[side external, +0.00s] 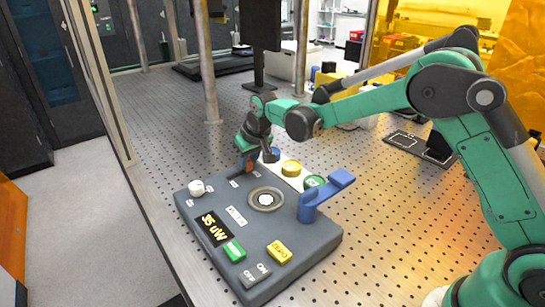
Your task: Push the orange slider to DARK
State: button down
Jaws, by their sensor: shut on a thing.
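A blue-grey console (325,240) sits on the perforated metal table. The orange slider (250,167) shows as a small orange patch at the console's far edge, partly hidden by my gripper. My gripper (246,157) points down at that edge and is shut on the orange slider. The fingertips are small and dark here, and the exact grip is hard to see. The labels by the slider, including any DARK mark, are too small to read.
The console also carries a white knob (196,188), a display (214,228) reading 35 uW, a ringed round port (266,199), green (234,250) and yellow (279,251) buttons, an ON/OFF switch (255,274) and a raised blue lever (328,194). Round coloured pieces stand behind it.

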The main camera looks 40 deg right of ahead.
aim_at(227, 176)
jog(key=shift+a, duration=2.6)
jog(key=c, duration=0.6)
grip_release()
jog(key=shift+c, duration=0.2)
jog(key=shift+r, duration=0.15)
jog(key=shift+v, duration=2.7)
